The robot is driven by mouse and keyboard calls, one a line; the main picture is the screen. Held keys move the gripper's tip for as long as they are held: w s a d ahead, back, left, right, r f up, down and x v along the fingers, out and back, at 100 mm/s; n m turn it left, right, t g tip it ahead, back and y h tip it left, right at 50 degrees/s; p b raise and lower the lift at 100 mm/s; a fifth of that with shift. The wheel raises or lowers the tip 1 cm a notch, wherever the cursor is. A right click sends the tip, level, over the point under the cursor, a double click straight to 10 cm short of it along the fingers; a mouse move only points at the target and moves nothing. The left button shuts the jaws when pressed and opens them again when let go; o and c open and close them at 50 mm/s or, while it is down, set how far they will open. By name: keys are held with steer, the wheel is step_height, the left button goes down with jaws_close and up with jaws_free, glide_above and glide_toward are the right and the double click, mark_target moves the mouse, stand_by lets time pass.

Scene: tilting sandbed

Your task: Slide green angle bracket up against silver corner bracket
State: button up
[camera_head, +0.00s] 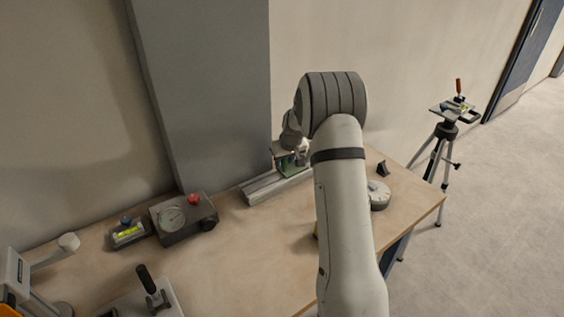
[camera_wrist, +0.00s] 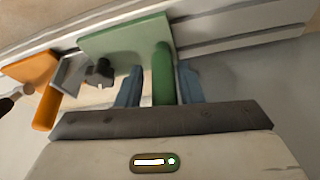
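The green angle bracket (camera_wrist: 125,42) stands along a grey rail in the wrist view, with a green post (camera_wrist: 163,75) and a black knob (camera_wrist: 100,73) on its near side. In the head view, part of the green bracket (camera_head: 288,165) shows beyond my arm. My gripper (camera_wrist: 160,84) has one blue finger on each side of the green post. A gap shows at the left finger; the right finger is very close, and contact is unclear. A grey metal piece (camera_wrist: 68,74), seemingly the silver corner bracket, sits just left of the green bracket and is partly hidden.
An orange bracket (camera_wrist: 34,70) stands left of the grey piece. The rail (camera_head: 262,188) lies along the bench's back, by a grey pillar (camera_head: 210,90). A gauge box (camera_head: 183,219) stands left of the rail. A round dial (camera_head: 379,195) lies right of my arm.

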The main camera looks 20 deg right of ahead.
steer(key=shift+o, duration=0.7)
steer(key=shift+a, duration=0.1)
steer(key=b+v, duration=0.1)
steer(key=v, duration=0.6)
steer(key=shift+r, duration=0.35)
steer(key=shift+s+r, duration=0.1)
steer(key=shift+s, duration=0.1)
steer(key=s+a+r, duration=0.3)
steer(key=s+r, duration=0.1)
steer(key=s, duration=0.5)
steer(key=s+a+r+g, duration=0.1)
steer(key=s+a+r, duration=0.2)
steer(key=s, duration=0.6)
steer(key=s+a+r, duration=0.3)
steer(key=s+r, duration=0.1)
steer(key=s, duration=0.6)
steer(key=s+a+f+m, duration=0.1)
steer(key=s+f, duration=0.1)
steer(key=s, duration=0.9)
steer(key=shift+a+g+h, duration=0.25)
steer(key=shift+g+h, duration=0.05)
steer(key=shift+g, duration=0.1)
steer(key=shift+w, duration=0.1)
steer(key=shift+c, duration=0.5)
